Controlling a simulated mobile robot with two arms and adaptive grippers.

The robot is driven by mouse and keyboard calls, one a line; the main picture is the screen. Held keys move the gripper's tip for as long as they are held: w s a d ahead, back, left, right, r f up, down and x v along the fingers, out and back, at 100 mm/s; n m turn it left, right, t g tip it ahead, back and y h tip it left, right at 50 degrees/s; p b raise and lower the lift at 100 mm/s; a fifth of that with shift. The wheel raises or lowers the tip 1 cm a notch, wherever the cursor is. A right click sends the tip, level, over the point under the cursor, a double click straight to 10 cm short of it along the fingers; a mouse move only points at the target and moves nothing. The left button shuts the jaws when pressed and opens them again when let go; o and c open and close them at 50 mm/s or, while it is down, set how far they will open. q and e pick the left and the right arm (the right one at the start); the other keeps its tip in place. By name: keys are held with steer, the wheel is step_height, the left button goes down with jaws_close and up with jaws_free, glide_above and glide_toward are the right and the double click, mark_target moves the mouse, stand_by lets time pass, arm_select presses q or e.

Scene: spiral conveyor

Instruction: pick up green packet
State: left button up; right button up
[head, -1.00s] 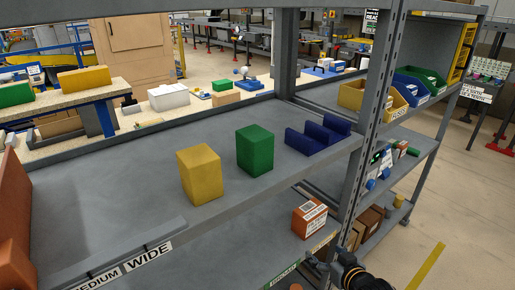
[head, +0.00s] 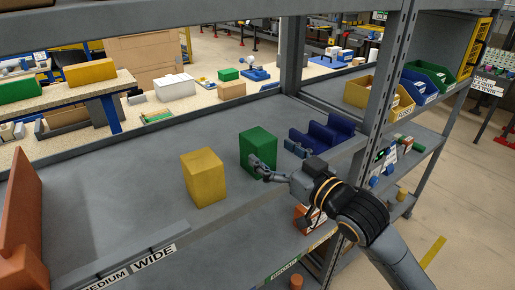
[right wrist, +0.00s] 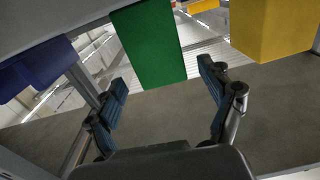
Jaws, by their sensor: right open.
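The green packet (head: 257,145) stands upright on the grey shelf (head: 120,205), between a yellow block and a blue holder. My right gripper (head: 273,156) is open just in front of it, reaching in from the lower right. One finger overlaps the packet's lower front in the head view. In the right wrist view the green packet (right wrist: 148,43) hangs from the top, as the picture is turned over. There it lies ahead and between the open fingers of the right gripper (right wrist: 162,76), with nothing held. My left gripper is not in view.
The yellow block (head: 204,177) stands left of the packet, and the blue holder (head: 325,136) is on its right. A shelf post (head: 378,85) rises at the right. Bare shelf lies at the left, beside an orange-brown object (head: 25,220).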

steer(key=shift+w+a+r, duration=0.1)
steer(key=shift+w+a, duration=0.25)
steer(key=shift+w, duration=0.05)
steer(key=x, duration=0.1)
steer(key=p+x, duration=0.1)
steer(key=x, duration=0.1)
steer(key=p+x, duration=0.1)
steer(key=shift+w+a+f, duration=0.25)
steer(key=shift+a+f, duration=0.05)
steer(key=shift+d, duration=0.15)
steer(key=shift+c, duration=1.4)
steer(key=c, duration=1)
